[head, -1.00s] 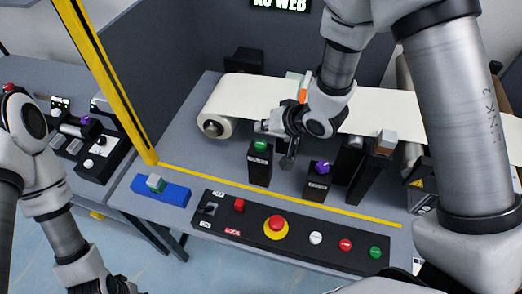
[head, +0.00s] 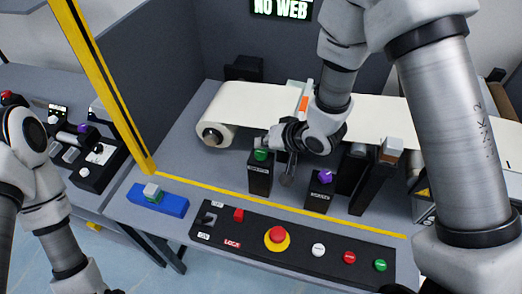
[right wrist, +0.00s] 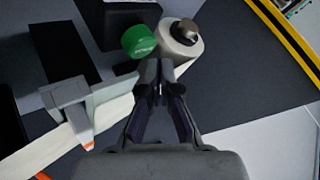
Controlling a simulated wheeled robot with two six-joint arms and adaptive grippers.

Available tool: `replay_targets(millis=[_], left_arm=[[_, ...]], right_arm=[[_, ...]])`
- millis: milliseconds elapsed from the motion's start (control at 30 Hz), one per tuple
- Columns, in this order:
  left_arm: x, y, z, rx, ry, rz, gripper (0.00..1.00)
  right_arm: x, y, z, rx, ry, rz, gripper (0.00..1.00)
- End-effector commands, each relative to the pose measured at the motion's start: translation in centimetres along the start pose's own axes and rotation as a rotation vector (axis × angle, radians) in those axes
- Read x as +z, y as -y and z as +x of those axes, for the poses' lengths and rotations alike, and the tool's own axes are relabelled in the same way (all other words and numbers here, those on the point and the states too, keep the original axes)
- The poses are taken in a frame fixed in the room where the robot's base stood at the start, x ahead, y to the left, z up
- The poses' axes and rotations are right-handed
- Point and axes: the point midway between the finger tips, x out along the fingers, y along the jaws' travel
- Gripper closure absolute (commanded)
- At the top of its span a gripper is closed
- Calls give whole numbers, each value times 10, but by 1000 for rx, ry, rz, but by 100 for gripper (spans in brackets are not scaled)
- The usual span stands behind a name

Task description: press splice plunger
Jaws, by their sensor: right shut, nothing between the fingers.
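Two black posts with knobs stand on the grey table in the head view. One has a green knob (head: 261,155), the other a purple knob (head: 325,177); their labels are too small to read, so I cannot tell which is the splice plunger. My right gripper (head: 287,180) is shut and empty, pointing down between the posts, closer to the green one. In the right wrist view the gripper (right wrist: 160,70) has its fingertips together just beside the green knob (right wrist: 140,41); contact cannot be told. My left gripper is outside the view.
The cream web (head: 255,98) runs behind the posts from a roll (head: 213,134). A black control panel (head: 216,231) with a red stop button (head: 277,234) lies in front, past a yellow line. A blue block (head: 172,204) is at left. A sign (head: 281,9) reads "NO WEB".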

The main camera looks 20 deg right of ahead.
Motion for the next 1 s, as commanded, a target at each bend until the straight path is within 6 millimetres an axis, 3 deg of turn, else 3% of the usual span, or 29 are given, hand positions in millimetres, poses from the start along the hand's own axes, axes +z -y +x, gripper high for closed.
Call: replay_targets(millis=[1000], left_arm=[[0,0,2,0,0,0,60]], right_arm=[[4,-4,6,0,-1,0,100]])
